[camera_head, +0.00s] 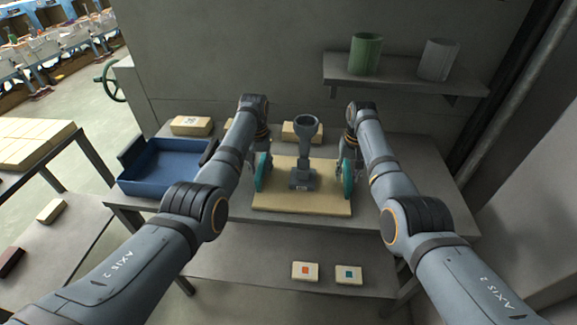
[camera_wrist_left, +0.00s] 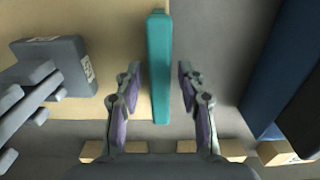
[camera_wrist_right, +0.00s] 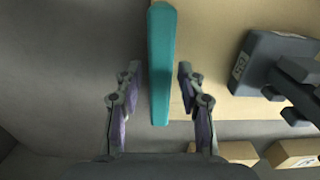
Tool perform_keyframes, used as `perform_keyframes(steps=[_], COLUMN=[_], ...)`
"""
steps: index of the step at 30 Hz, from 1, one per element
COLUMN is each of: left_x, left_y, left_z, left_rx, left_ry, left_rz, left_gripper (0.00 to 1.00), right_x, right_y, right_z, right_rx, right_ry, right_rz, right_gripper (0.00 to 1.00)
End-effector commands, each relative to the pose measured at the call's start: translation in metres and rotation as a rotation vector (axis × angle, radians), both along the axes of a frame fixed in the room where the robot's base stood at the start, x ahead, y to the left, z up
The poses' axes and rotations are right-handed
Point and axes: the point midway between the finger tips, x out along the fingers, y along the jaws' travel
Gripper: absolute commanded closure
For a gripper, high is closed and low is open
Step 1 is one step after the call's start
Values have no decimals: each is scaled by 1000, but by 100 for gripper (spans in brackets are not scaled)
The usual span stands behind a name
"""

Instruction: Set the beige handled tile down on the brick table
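The beige handled tile (camera_head: 275,202) lies flat, apparently on the grey table (camera_head: 420,165) in front of me. It has a teal handle on its left side (camera_wrist_left: 160,65) and another on its right side (camera_wrist_right: 161,65). A grey stand with a cup on top (camera_head: 303,150) stands upright on the tile. My left gripper (camera_wrist_left: 158,80) is open, its fingers on either side of the left handle with gaps visible. My right gripper (camera_wrist_right: 158,80) is open around the right handle in the same way. Neither gripper appears to touch its handle.
A blue tray (camera_head: 165,165) is at the table's left. Beige bricks (camera_head: 191,125) lie along the table's back. A wall shelf (camera_head: 400,84) holds a green and a grey cup. Two marked blocks (camera_head: 305,271) sit on the lower shelf. Another table with beige bricks (camera_head: 30,143) is at far left.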

Motion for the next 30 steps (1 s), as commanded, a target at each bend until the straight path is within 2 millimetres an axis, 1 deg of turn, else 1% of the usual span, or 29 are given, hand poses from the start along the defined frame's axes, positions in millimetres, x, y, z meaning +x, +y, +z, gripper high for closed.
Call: perform_keyframes(steps=[8, 11, 14, 18, 22, 24, 27, 30], left_x=[0, 1, 1, 1, 0, 0, 0, -1], left_y=[0, 0, 0, 0, 0, 0, 0, 0], left_z=[1, 10, 30, 66, 94, 105, 116, 120], left_rx=[0, -1, -1, -1, -1, -1, -1, -1], left_ry=[0, -3, -4, -6, -3, -2, -2, 0], left_rz=[0, 0, 0, 0, 0, 0, 0, 0], left_gripper=[58, 58, 58, 58, 58, 58, 58, 58], right_x=[0, 0, 0, 0, 0, 0, 0, 0], right_y=[0, 0, 0, 0, 0, 0, 0, 0], right_z=[0, 0, 0, 0, 0, 0, 0, 0], right_rx=[0, 0, 0, 0, 0, 0, 0, 0], right_ry=[0, 0, 0, 0, 0, 0, 0, 0], right_rz=[0, 0, 0, 0, 0, 0, 0, 0], right_gripper=[58, 58, 58, 58, 58, 58, 58, 58])
